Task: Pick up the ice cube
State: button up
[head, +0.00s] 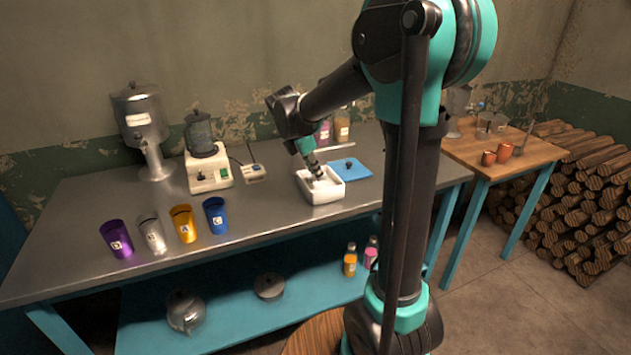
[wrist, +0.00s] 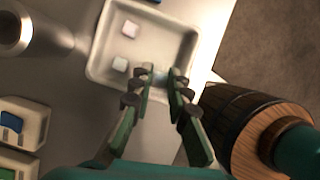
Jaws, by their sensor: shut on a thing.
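A white square container (head: 322,192) stands on the metal table near its right front edge. In the wrist view the container (wrist: 97,62) holds two pale ice cubes, one farther (wrist: 130,29) and one nearer (wrist: 120,64). My gripper (wrist: 162,78) reaches down over the container's near side, its fingers close together. A pale, bluish ice cube (wrist: 161,77) shows between the fingertips, mostly hidden by them. In the head view my gripper (head: 316,172) points down into the container. I cannot tell whether the held cube touches the container's floor.
A blender (head: 201,140) and a metal dispenser (head: 146,130) stand to the left. Purple (head: 117,240), silver (head: 153,236), yellow (head: 184,226) and blue (head: 215,217) cups line the front edge.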

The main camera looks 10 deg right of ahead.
notch_tip(320, 180, up, 16)
dwell(0.3)
jog(key=shift+f, duration=0.1)
